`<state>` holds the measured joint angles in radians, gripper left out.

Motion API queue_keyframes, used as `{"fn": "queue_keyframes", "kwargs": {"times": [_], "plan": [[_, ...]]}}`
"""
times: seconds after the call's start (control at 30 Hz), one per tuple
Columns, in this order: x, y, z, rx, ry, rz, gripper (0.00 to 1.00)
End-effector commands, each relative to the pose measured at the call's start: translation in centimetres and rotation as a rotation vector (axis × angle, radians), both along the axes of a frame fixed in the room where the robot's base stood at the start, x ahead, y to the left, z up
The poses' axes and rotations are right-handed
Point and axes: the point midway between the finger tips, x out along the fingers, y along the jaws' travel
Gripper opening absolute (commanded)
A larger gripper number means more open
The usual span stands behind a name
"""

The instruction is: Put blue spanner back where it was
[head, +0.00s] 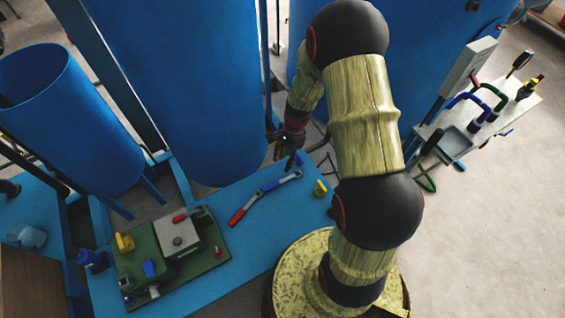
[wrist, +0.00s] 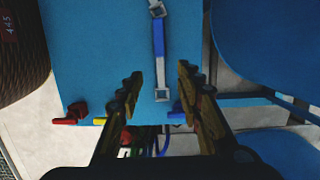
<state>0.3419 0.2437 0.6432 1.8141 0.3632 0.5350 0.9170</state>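The blue spanner (head: 270,187) lies on the blue table in the head view, its silver end pointing right. Its other end meets or nearly meets a red-handled spanner (head: 238,214). In the wrist view the blue spanner (wrist: 158,42) runs down the picture, its lower silver end between the two fingers in the picture. My gripper (head: 288,150) is above the far side of the table, beyond the spanner in the head view. The wrist view shows my gripper (wrist: 157,78) open, with nothing held. The fingers look apart from the spanner; the height gap is hard to tell.
The blue table (head: 210,194) also carries a green unit (head: 130,262) with coloured handles and a yellow fitting (head: 320,187). Large blue tanks (head: 190,90) stand close behind. A white trolley (head: 500,122) with coloured tools stands at right, with open floor nearby.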

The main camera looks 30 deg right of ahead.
Motion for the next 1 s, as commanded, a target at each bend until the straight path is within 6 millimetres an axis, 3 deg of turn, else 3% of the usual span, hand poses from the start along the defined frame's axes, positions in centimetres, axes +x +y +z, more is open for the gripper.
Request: {"fn": "queue_keyframes", "kwargs": {"times": [0.17, 0.3, 0.47, 0.7, 0.9, 1.0], "plan": [[0.9, 0.9, 5.2, -0.025, -0.068, 0.128, 0.36], [0.9, 2.7, 12.3, -0.068, -0.157, 0.338, 0.36], [-0.8, 5.0, 20.0, -0.134, -0.257, 0.587, 0.36], [-5.8, 8.1, 29.3, -0.260, -0.387, 0.951, 0.36], [-11.3, 9.8, 34.7, -0.386, -0.473, 1.235, 0.36], [-13.9, 10.2, 36.3, -0.446, -0.504, 1.351, 0.36]]}}
